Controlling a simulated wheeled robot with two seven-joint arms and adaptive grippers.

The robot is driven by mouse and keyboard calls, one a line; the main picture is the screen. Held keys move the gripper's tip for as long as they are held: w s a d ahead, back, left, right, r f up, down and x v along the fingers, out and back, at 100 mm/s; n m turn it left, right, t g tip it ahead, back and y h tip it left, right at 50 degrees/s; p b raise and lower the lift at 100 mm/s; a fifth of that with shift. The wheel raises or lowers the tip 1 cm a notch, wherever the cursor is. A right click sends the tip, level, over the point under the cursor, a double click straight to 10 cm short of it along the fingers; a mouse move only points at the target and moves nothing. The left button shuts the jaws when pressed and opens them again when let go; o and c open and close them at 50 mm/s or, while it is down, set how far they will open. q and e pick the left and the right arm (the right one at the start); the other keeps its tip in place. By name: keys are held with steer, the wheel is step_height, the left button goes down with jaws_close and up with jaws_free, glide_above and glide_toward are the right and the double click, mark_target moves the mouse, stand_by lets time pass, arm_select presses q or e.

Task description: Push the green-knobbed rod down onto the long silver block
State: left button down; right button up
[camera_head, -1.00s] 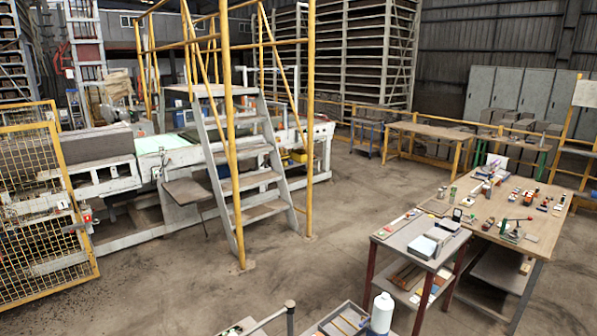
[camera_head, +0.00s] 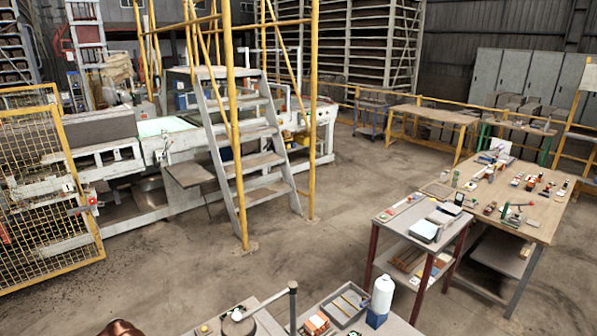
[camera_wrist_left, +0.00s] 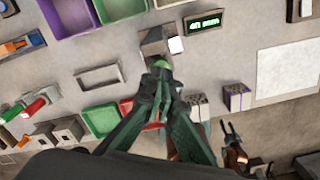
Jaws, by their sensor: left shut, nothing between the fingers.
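In the left wrist view, my left gripper (camera_wrist_left: 160,80) is shut, its green-tinted fingers pointing at the bench. A rounded green knob (camera_wrist_left: 162,65) shows at its fingertips; I cannot tell whether they touch it. The rod below the knob is hidden. A grey block (camera_wrist_left: 155,42) lies just beyond the tips; I cannot tell whether it is the long silver block. In the head view, a green-handled device (camera_head: 510,210) stands on the right-hand bench, small and unclear. Neither gripper can be made out in the head view.
Around the fingertips lie a grey hollow frame (camera_wrist_left: 98,77), a green tray (camera_wrist_left: 102,119), a purple tray (camera_wrist_left: 68,14) and a dark display (camera_wrist_left: 203,22). In the head view, a white bottle (camera_head: 383,293) stands on the near table. Open floor lies beyond it.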

arm_select(q)
steer(key=shift+r+p, duration=1.15)
steer(key=shift+r, duration=1.55)
